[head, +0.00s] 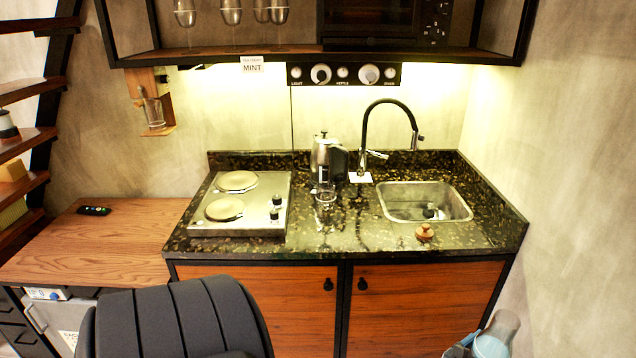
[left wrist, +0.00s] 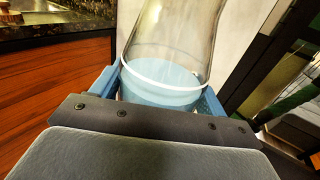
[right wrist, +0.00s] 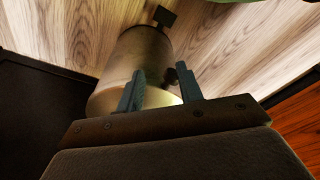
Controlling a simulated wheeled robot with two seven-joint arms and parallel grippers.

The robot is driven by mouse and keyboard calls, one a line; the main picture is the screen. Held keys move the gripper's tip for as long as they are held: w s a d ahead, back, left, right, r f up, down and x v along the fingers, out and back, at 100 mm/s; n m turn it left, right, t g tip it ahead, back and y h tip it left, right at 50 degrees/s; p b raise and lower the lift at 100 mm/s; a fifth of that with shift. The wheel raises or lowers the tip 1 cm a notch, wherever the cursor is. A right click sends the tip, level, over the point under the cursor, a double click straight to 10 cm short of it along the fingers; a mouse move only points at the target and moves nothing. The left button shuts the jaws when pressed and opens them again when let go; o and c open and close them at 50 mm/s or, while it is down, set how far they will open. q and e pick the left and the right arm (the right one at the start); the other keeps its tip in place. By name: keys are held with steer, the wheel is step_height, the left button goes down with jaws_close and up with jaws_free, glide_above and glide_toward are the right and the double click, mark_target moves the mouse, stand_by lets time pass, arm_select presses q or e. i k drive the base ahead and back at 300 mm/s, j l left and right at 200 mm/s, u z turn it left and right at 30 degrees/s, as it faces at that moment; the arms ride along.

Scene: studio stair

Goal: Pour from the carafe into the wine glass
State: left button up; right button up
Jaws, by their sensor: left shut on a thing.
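The clear carafe (head: 500,325), holding pale blue liquid, is at the bottom right of the head view, in front of the cupboard and to the right. In the left wrist view the carafe (left wrist: 178,45) stands between the blue fingers of my left gripper (left wrist: 165,90), which is shut on its lower body. The bottom of the carafe is hidden by the gripper. A small clear glass (head: 325,190), seemingly the wine glass, stands on the counter in front of the kettle. Its outline is hard to make out. My right gripper (right wrist: 158,92) is open and empty, away from the counter.
The dark stone counter (head: 345,235) carries a hob (head: 243,208), a kettle (head: 322,155), a sink (head: 425,200) with a black tap and a wooden knob (head: 425,232). A dark ribbed seat back (head: 180,320) is at lower left. A metallic cylinder (right wrist: 140,60) is beyond my right gripper.

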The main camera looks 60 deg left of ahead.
mark_target(325, 195)
steer(key=u, duration=1.2)
